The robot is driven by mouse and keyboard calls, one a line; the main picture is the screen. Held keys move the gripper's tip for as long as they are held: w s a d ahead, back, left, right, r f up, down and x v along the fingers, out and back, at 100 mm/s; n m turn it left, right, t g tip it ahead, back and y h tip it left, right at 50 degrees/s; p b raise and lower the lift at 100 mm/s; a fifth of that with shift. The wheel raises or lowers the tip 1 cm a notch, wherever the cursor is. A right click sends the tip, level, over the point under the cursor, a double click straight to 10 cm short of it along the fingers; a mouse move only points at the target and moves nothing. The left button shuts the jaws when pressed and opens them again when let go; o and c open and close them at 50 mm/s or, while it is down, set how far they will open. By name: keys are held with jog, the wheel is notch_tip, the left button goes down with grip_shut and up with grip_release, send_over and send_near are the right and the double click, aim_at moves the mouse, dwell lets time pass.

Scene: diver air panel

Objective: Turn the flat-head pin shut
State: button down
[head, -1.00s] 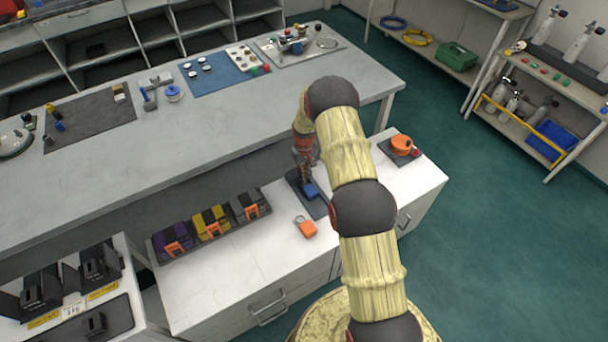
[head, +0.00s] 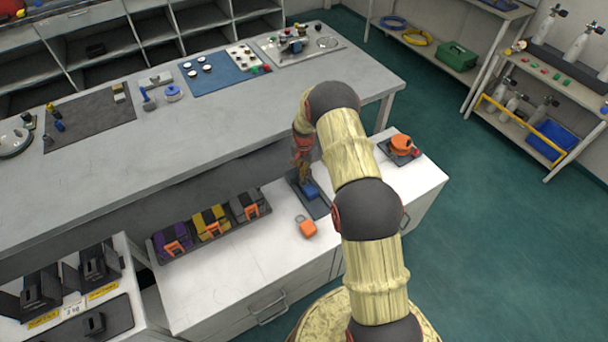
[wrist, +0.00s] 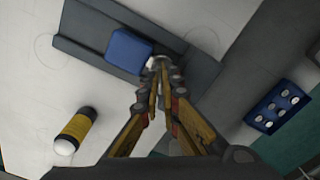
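A blue block (wrist: 129,50), also in the head view (head: 310,191), sits on a dark grey plate (wrist: 88,47) on the white cabinet top. A small pale pin end (wrist: 156,62) shows at the block's right end in the wrist view. It appears to be the flat-head pin, mostly hidden by my fingertips. My gripper (wrist: 161,72) points down at it, its fingertips close together around the pin. In the head view my gripper (head: 303,178) stands over the plate, just behind the blue block.
A tray of purple, yellow and grey boxes (head: 211,222) stands to the left. An orange round item (head: 402,143) on a dark mat is to the right. The long grey workbench (head: 200,125) runs behind.

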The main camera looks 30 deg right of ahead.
jog(key=m, duration=0.6)
jog(key=shift+w+d+r, duration=0.1)
jog(key=shift+w+r, duration=0.15)
jog(key=shift+r, duration=0.05)
dwell(0.4)
jog(key=c, duration=2.3)
grip_release()
jog(key=shift+o, duration=1.3)
jog(key=shift+s+f, duration=0.15)
notch_tip(320, 180, up, 12)
